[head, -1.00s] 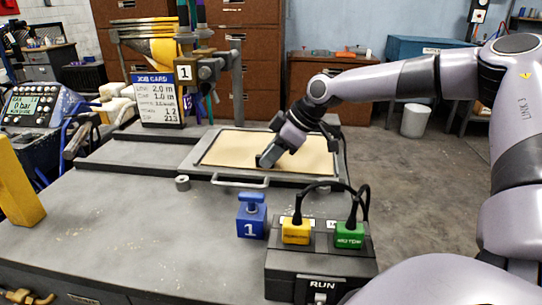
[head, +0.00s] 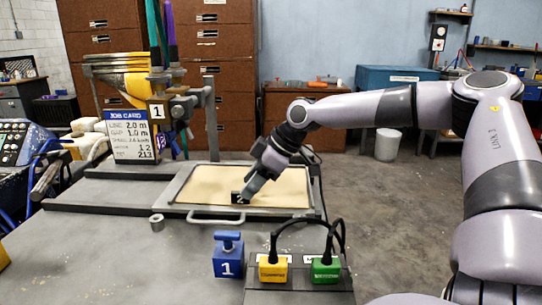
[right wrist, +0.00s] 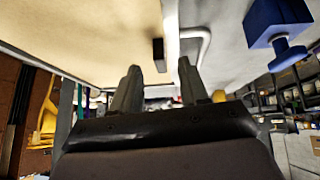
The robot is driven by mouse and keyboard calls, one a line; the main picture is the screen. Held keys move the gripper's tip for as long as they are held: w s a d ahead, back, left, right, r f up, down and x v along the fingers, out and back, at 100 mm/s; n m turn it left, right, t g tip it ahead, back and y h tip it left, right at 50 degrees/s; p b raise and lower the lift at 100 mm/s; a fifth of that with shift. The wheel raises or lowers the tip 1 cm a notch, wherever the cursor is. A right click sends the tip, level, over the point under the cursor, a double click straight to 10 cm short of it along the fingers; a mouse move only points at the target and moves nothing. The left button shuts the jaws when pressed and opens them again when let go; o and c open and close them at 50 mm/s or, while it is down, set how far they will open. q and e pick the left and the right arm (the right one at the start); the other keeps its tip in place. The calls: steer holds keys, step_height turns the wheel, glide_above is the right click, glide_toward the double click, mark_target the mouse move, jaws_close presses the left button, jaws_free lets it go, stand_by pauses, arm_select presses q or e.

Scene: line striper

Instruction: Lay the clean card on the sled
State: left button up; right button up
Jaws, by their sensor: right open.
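The tan card (head: 215,184) lies flat inside the grey sled frame (head: 180,210), which has a bar handle on its near side. It also shows in the right wrist view (right wrist: 90,30). A small black block (head: 237,198) sits near the card's near edge; it also shows in the right wrist view (right wrist: 157,50). My right gripper (head: 250,188) is over the card, close to the block. In the right wrist view (right wrist: 157,80) its two fingers stand apart with nothing between them. Whether it touches the card is hidden. My left gripper is out of view.
A job card board (head: 130,135) and posts stand behind the sled at left. A blue block marked 1 (head: 228,258) and a dark box with a yellow plug (head: 272,269) and green plug (head: 325,269) are in front. The bench top at left front is clear.

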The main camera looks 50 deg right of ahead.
steer(key=p+v, duration=0.2)
steer(key=v, duration=0.7)
steer(key=shift+s+r, duration=0.1)
stand_by(0.7)
